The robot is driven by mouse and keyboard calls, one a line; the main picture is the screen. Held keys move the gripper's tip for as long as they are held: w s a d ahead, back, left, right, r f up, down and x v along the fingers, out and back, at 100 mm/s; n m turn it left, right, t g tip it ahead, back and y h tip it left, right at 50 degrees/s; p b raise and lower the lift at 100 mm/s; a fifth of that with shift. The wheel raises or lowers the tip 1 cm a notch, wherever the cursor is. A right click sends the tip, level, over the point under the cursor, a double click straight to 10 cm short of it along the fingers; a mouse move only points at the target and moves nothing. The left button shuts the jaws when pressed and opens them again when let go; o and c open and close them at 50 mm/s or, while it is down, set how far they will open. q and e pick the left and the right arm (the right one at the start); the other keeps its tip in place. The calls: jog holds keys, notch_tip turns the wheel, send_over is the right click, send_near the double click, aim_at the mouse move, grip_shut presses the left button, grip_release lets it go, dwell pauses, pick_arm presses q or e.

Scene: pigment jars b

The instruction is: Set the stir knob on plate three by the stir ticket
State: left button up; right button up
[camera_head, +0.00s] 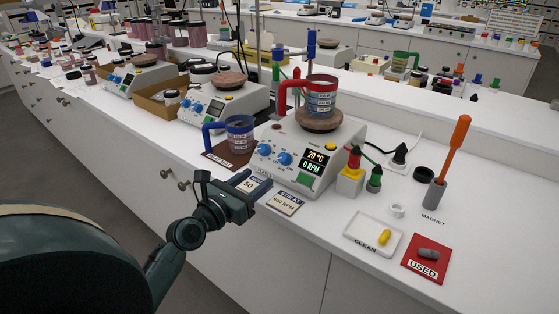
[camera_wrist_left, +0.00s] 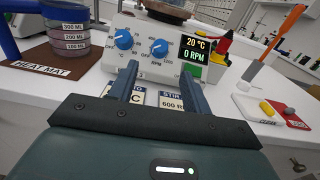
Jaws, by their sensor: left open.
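The hot plate (camera_head: 322,140) in front of me reads 20 °C and 0 RPM on its display (camera_wrist_left: 194,50). It has two blue knobs; the right one, the stir knob (camera_head: 284,158), has RPM lettering beside it in the left wrist view (camera_wrist_left: 159,48). The left knob (camera_wrist_left: 124,40) is the heat knob. The stir ticket (camera_head: 284,203), reading 600 RPM, lies on the bench before the plate. My left gripper (camera_head: 250,184) is open and empty, low in front of the knobs and apart from them. Its fingers (camera_wrist_left: 163,82) partly cover the tickets in the left wrist view.
A red-handled beaker (camera_head: 321,98) stands on the plate. A blue-handled beaker (camera_head: 240,134) stands on the heat mat at left. A second ticket (camera_head: 250,184) lies by my gripper. At right are a yellow block (camera_head: 350,183), a white tray (camera_head: 362,243) and a red mat (camera_head: 415,268).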

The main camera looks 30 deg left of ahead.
aim_at(281, 160)
pick_arm(q)
jog(key=w, duration=0.9)
jog(key=shift+d, duration=0.3)
jog(key=shift+w, duration=0.4)
jog(key=shift+c, duration=0.2)
